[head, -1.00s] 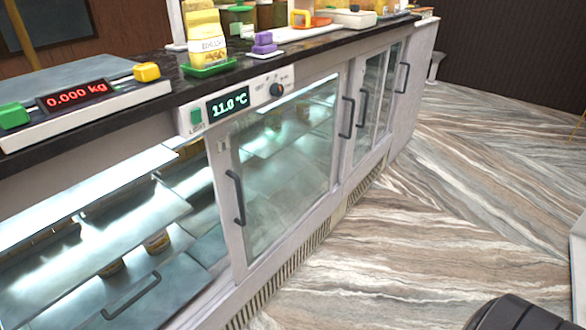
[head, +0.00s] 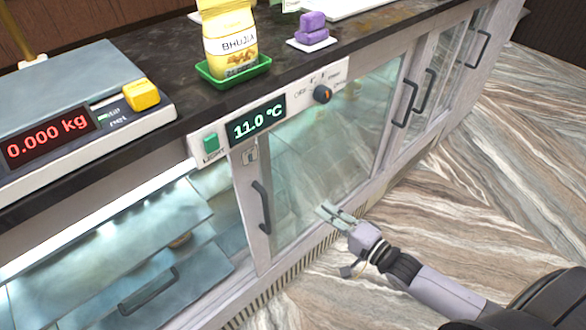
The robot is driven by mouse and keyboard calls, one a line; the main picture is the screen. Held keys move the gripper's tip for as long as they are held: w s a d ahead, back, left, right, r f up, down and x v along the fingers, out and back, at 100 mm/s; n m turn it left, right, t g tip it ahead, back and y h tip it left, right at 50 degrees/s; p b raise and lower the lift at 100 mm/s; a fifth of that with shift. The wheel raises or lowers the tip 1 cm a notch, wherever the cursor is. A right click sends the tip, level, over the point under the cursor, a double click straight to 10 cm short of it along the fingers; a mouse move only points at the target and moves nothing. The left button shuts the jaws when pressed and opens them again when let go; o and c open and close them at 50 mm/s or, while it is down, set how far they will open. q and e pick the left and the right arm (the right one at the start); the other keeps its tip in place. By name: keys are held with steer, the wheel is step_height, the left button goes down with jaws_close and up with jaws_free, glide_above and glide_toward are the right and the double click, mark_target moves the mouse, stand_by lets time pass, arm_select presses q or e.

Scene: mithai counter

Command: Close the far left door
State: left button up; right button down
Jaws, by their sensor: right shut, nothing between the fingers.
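The refrigerated counter has a grey-framed glass door (head: 310,190) with a dark vertical handle (head: 262,207) on its left frame. To its left, the front of the cabinet stands open and shows lit shelves inside. A lower panel (head: 165,300) with a dark slanted handle (head: 147,291) is at the bottom left; I cannot tell whether it is a door or a drawer. My right gripper (head: 327,209) is shut and empty, in front of the glass door's lower right part, to the right of its vertical handle. I cannot tell whether it touches the glass. My left gripper is not in view.
A control panel (head: 270,110) shows 11.0 °C. More handled doors (head: 445,75) run right. The marbled floor (head: 480,190) is clear.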

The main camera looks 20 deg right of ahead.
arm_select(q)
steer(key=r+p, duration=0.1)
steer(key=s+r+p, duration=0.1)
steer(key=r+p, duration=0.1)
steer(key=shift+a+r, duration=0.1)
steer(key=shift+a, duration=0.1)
arm_select(e)
steer(key=w+a+r, duration=0.2)
steer(key=w+a, duration=0.6)
steer(key=a, duration=0.1)
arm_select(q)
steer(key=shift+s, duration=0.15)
arm_select(e)
steer(key=shift+d+f, duration=0.1)
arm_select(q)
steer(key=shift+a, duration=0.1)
arm_select(e)
steer(key=shift+s, duration=0.1)
